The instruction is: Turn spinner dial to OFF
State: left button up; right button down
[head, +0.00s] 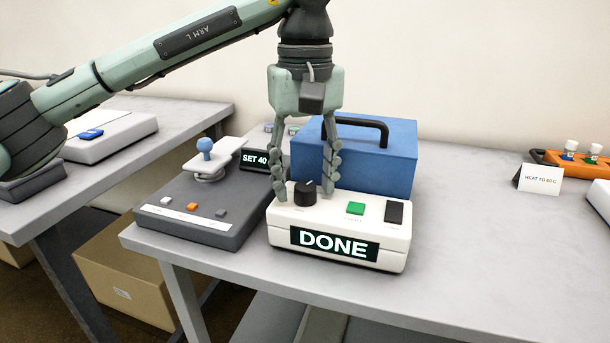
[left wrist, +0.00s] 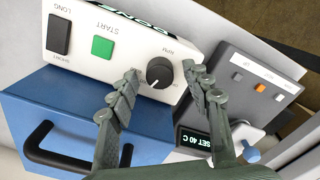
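The spinner (head: 390,248) is a white box at the front of the table, with a screen reading DONE (head: 334,244). Its black round dial (head: 305,194) is on the top left, beside a green button (head: 355,208) and a black switch (head: 394,212). The dial also shows in the left wrist view (left wrist: 160,72), with a white pointer line. My left gripper (head: 304,198) points down over the spinner, its open fingers on either side of the dial. A gap shows between fingers and dial in the left wrist view (left wrist: 163,74). My right gripper is not in view.
A blue case (head: 390,155) with a black handle stands right behind the spinner. A grey device (head: 190,225) with a SET 40 C display (head: 254,160) is close on the left. The table (head: 480,240) is clear to the right, up to a HEAT TO 60 C card (head: 540,179) and an orange rack (head: 560,160).

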pick_arm(q)
grip_shut()
